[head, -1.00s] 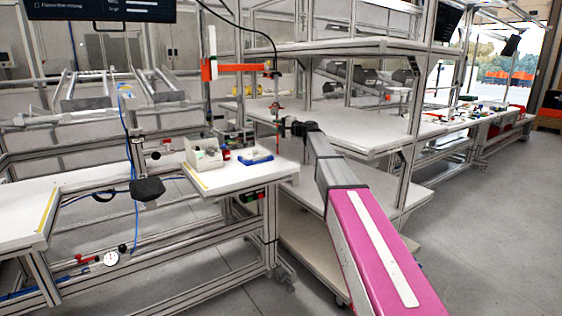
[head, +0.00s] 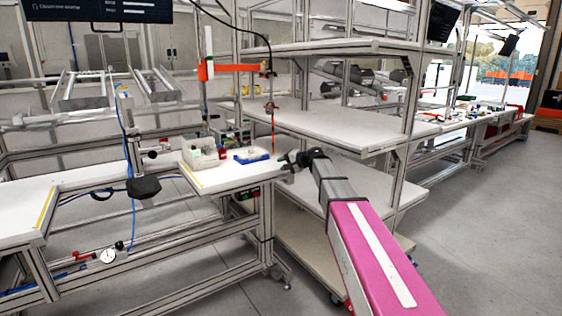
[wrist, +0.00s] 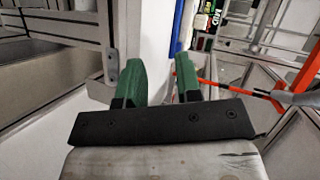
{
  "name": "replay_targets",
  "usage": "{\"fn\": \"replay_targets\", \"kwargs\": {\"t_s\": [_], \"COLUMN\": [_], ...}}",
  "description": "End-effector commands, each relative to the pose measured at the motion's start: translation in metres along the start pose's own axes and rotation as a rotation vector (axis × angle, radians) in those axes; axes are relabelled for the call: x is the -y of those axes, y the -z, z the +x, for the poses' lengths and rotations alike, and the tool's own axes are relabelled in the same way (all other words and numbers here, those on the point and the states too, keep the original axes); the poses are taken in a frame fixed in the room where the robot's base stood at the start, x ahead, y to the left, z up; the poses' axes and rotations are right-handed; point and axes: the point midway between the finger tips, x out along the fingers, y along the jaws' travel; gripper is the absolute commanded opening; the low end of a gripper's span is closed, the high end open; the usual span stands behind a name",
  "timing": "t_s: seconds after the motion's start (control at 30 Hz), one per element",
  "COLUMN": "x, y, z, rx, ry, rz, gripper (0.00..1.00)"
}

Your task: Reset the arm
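My gripper (head: 291,161) is at the end of my pink and grey arm, near the right end of the small white workbench (head: 222,178) and in front of the shelf rack. In the wrist view, the two green fingers of my gripper (wrist: 155,70) stand apart with nothing held between them. A pale surface shows in the gap.
The bench carries a grey bin (head: 201,153) and a blue tray (head: 251,155). A red tool (head: 272,128) hangs close to my gripper. White rack shelves (head: 335,122) stand behind and to the right. Open grey floor (head: 480,200) lies on the right.

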Motion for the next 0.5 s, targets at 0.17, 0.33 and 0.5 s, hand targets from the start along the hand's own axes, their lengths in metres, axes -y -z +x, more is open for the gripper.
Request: {"fn": "replay_targets", "kwargs": {"t_s": [0.17, 0.33, 0.5], "x": [-0.095, -0.182, -0.259], "y": [-0.065, -0.124, -0.186], "z": [-0.028, -0.065, -0.115], "rx": [0.054, 0.124, 0.216], "ry": [-0.224, -0.458, -0.698], "rz": [-0.080, -0.159, -0.235], "gripper": [0.32, 0.32, 0.32]}}
